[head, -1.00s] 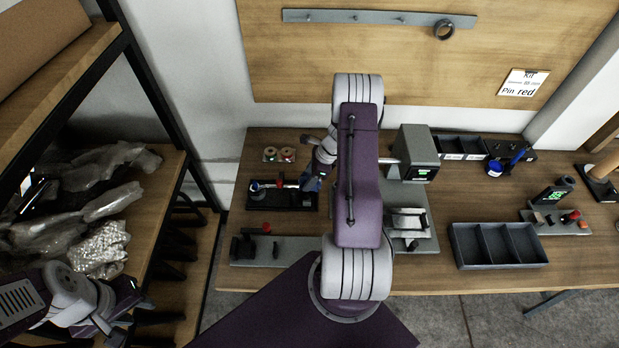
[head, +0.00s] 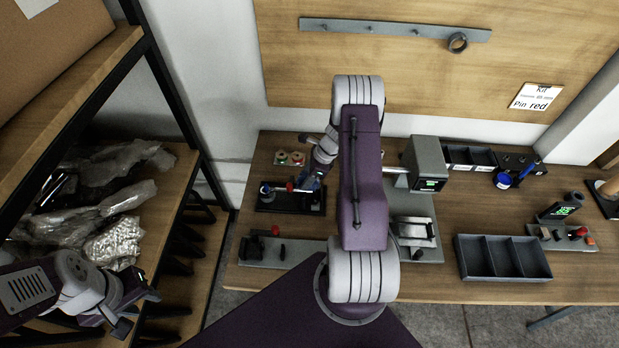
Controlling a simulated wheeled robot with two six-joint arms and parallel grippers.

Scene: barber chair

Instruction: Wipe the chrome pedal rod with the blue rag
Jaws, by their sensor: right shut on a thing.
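My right gripper (head: 311,184) reaches in from behind my raised purple arm and points down at the right part of a black fixture (head: 290,208) on the bench. It is shut on a small blue thing that looks like the blue rag (head: 314,184), mostly hidden by the jaws. A thin rod with a red part (head: 289,187) lies across the fixture, just left of the gripper. It may be the chrome pedal rod; I cannot tell whether the rag touches it. My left gripper (head: 138,312) is at the lower left before the shelf, jaws apart and empty.
Two spools (head: 290,158) sit behind the fixture. A grey plate with a red knob (head: 275,231) lies in front. A grey box device (head: 426,160) and a divided tray (head: 504,277) stand right. A shelf with plastic bags (head: 110,235) is at left. My arm hides mid-bench.

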